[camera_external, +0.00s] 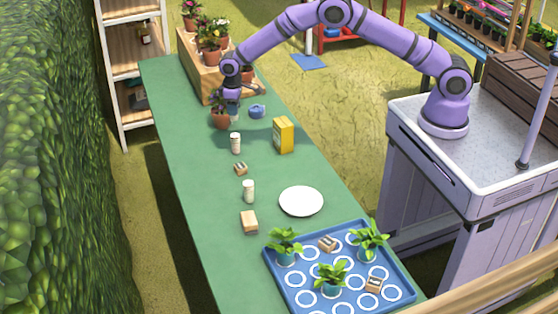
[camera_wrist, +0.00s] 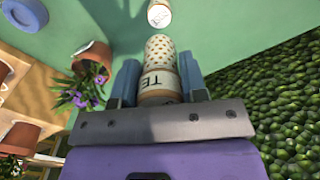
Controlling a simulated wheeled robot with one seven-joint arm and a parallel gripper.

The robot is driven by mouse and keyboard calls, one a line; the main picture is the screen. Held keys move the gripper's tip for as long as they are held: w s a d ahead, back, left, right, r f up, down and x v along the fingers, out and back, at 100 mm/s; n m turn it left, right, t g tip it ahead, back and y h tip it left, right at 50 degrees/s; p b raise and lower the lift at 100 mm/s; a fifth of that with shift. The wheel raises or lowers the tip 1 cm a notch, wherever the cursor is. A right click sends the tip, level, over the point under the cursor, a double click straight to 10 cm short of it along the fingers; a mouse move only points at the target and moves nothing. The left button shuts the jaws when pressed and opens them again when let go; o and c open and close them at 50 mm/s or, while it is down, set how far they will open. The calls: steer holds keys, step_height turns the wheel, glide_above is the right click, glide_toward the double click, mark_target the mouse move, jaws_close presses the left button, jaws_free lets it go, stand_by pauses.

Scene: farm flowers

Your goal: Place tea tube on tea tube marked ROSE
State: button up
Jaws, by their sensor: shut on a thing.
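My gripper (camera_wrist: 159,78) is shut on a tea tube (camera_wrist: 160,62) with a dotted upper part and a label showing "TE", held between its blue fingers. In the external view my gripper (camera_external: 233,108) is low over the far part of the green table, beside a terracotta flower pot; the held tube is not clear there. A pale tube (camera_external: 235,143) stands upright on the table, nearer the camera than my gripper. A second pale tube (camera_external: 249,190) stands further towards the camera. One pale tube (camera_wrist: 160,13) shows beyond the held one in the wrist view. I cannot read ROSE on any tube.
A yellow box (camera_external: 284,135), white plate (camera_external: 301,201) and small wooden blocks (camera_external: 249,222) are along the table. A blue tray (camera_external: 284,291) with plants is at the near end.

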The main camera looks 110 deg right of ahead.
steer(key=shift+f, duration=3.55)
steer(key=shift+f, duration=0.15)
steer(key=o, duration=0.9)
